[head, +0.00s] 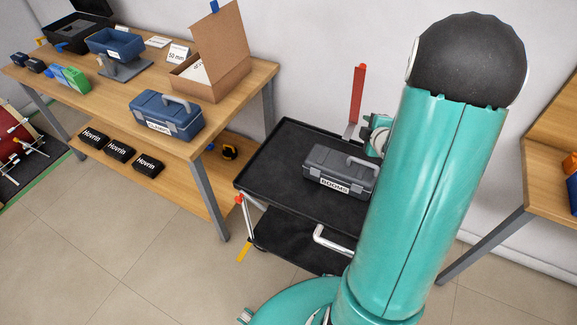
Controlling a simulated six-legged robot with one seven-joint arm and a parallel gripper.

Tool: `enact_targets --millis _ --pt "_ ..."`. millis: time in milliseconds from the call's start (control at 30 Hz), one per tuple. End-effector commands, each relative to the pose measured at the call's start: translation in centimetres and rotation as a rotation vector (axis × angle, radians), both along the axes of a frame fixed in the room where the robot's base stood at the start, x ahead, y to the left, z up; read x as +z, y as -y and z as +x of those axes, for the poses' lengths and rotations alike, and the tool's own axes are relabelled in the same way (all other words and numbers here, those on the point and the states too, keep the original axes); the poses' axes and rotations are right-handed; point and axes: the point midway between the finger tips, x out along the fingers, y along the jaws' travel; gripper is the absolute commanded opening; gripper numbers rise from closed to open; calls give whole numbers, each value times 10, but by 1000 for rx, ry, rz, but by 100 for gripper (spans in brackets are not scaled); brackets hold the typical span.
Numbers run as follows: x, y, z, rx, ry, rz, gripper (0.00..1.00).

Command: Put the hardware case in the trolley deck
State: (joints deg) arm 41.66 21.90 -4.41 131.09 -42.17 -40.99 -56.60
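A dark grey case (325,160) with a light grey handle lies on the black top tray of the trolley (285,150). My teal arm rises in front of the trolley's right part. My gripper's fingers do not show; only a small teal-and-white arm part shows beside the trolley.
The wooden bench (100,85) holds an open cardboard box (205,75), a blue bin on a stand (115,45) and small goods. Black boxes (120,150) lie on its lower shelf. A red upright (357,95) stands behind the trolley. The tray's left part is clear. Another table (535,170) is at right.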

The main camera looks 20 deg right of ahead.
Motion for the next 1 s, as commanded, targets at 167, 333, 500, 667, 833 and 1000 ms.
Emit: enact_targets --millis 167,333,500,667,833,1000 --pt "63 -47 12 -149 -28 132 36" --pt "109 -101 1 -297 -47 303 36" --pt "145 -165 -28 -429 -76 499 36" --pt "168 -228 -71 -538 -131 698 36" --pt "183 -292 -129 -630 -228 892 36" --pt "187 -329 -172 -689 -317 1003 36"
